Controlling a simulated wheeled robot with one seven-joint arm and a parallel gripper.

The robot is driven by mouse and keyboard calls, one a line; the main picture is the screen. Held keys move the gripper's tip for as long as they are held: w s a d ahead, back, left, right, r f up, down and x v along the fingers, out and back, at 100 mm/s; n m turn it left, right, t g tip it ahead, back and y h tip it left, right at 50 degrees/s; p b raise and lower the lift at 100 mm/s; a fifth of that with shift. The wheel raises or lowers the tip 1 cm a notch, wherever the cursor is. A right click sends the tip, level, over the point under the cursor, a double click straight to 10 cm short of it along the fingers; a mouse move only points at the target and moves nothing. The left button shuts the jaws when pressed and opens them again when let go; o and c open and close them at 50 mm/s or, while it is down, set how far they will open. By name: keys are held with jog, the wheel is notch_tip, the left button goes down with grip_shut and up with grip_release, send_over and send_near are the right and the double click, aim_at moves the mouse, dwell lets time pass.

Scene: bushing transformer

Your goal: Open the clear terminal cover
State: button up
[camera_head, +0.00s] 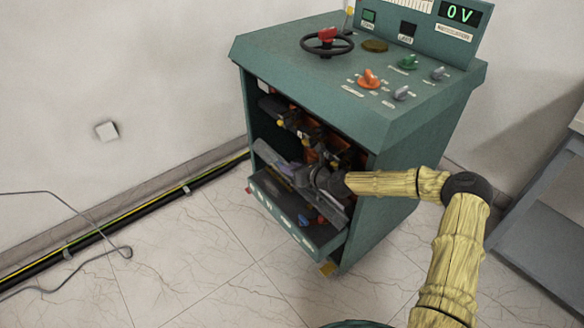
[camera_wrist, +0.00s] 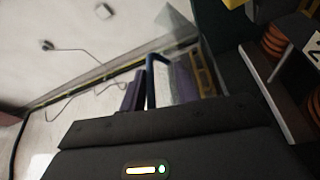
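The clear terminal cover (camera_head: 268,154) appears as a pale, see-through panel at the cabinet's open front, left of my gripper. In the wrist view a clear pane (camera_wrist: 178,28) stands beyond my fingers. A dark blue bent handle (camera_wrist: 151,82) rises between the two purplish fingertips of my gripper (camera_wrist: 158,92). The fingers are apart, with the handle nearer the left one and a gap towards the right one. In the head view my gripper (camera_head: 318,182) is inside the opening, and its fingertips are hard to make out.
The green cabinet (camera_head: 400,165) has terminals with orange parts (camera_head: 312,140) inside its opening. A tray with labels (camera_head: 285,222) projects below my gripper. Knobs and a black handwheel (camera_head: 327,43) are on top; the display (camera_head: 460,14) reads 0 V.

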jog(key=shift+r, duration=0.1)
jog(key=p+v, duration=0.2)
jog(key=v, duration=1.5)
jog(key=shift+s+d+p, duration=0.1)
jog(key=shift+p, duration=0.3)
